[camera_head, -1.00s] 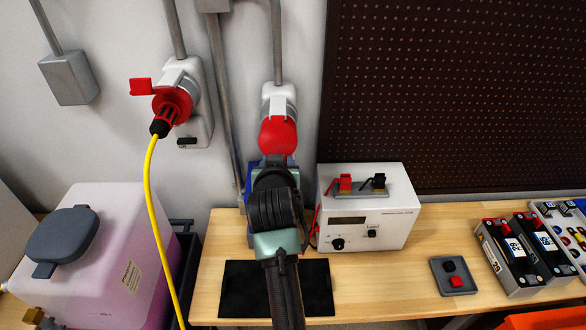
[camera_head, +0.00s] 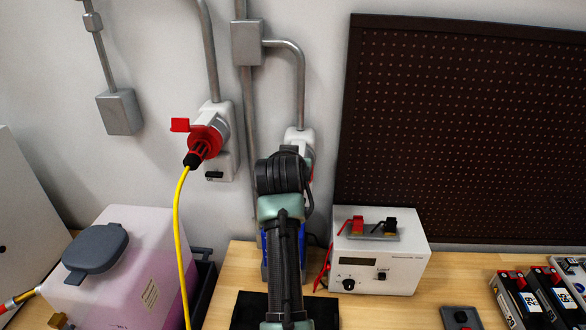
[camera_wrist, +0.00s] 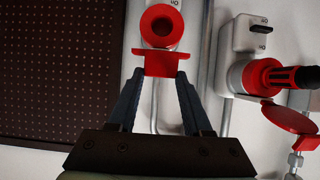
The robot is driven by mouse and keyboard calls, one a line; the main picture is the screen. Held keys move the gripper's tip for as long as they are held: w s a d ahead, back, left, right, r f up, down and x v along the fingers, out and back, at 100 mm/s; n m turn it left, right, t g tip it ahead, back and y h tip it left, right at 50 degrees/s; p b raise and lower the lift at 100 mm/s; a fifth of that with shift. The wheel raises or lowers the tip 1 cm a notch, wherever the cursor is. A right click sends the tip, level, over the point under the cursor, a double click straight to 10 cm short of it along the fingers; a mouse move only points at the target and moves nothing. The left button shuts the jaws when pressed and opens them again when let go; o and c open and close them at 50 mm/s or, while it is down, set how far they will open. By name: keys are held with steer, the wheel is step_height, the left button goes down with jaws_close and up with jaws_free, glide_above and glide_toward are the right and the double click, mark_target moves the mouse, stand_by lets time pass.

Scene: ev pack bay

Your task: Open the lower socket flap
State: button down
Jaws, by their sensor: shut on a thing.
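The lower socket (camera_head: 299,137) is a white housing on the wall, mostly hidden behind my arm in the head view. In the wrist view, which is upside down, its round red mouth (camera_wrist: 160,27) is uncovered. Its red flap (camera_wrist: 158,63) stands out from the mouth, seen nearly edge-on. My gripper (camera_wrist: 159,76) is shut on the flap, with a dark finger at each side of it. In the head view my arm hides the gripper and the flap.
A second socket holds a red plug (camera_head: 204,143) with a yellow cable (camera_head: 178,225), left of my arm; it also shows in the wrist view (camera_wrist: 268,76). A white power supply (camera_head: 380,255) stands to the right on the bench. A pinkish tank (camera_head: 130,270) is at left.

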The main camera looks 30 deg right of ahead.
steer(key=shift+w+d+r, duration=0.2)
steer(key=shift+w+r, duration=0.05)
steer(key=shift+r, duration=0.4)
steer(key=shift+g+y+p, duration=0.3)
steer(key=shift+f, duration=0.15)
steer(key=c, duration=0.7)
jaws_free()
steer(key=o, duration=0.4)
steer(key=shift+w+d+f, duration=0.1)
steer(key=shift+w+f, duration=0.05)
steer(key=shift+f, duration=0.1)
